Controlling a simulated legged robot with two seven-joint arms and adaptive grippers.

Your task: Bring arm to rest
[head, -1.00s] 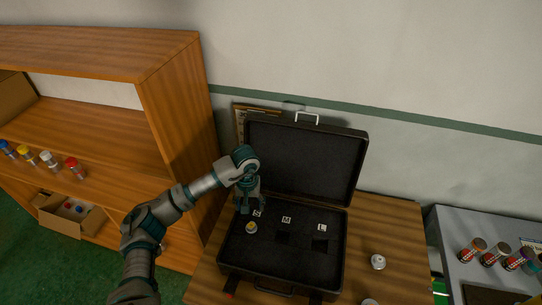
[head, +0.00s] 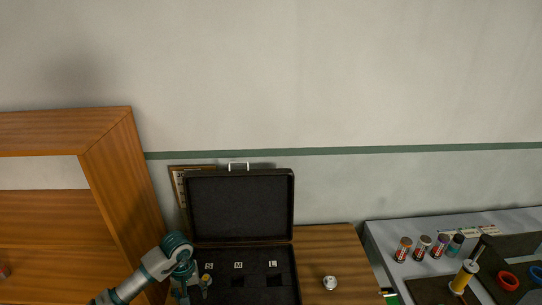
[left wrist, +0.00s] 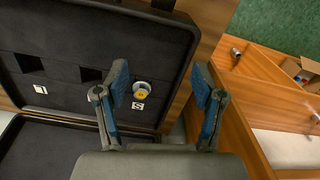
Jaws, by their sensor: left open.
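My left gripper (left wrist: 163,88) is open and empty, with its blue-padded fingers spread apart. In the head view my left gripper (head: 182,292) is low in the picture at the left edge of the open black case (head: 240,210). A yellow-topped round piece (left wrist: 141,91) sits in the case beside the S label (left wrist: 137,106), and it also shows in the head view (head: 205,281). In the left wrist view it lies nearer the left finger, with no visible contact. The M (head: 238,265) and L (head: 273,264) labels mark dark, empty-looking slots. My right gripper is out of view.
A wooden shelf (head: 125,180) stands close on the left. A white round piece (head: 330,283) lies on the wooden table (head: 325,245) right of the case. A grey bench (head: 400,225) at the right holds several coloured cans (head: 422,248) and a yellow cylinder (head: 464,277).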

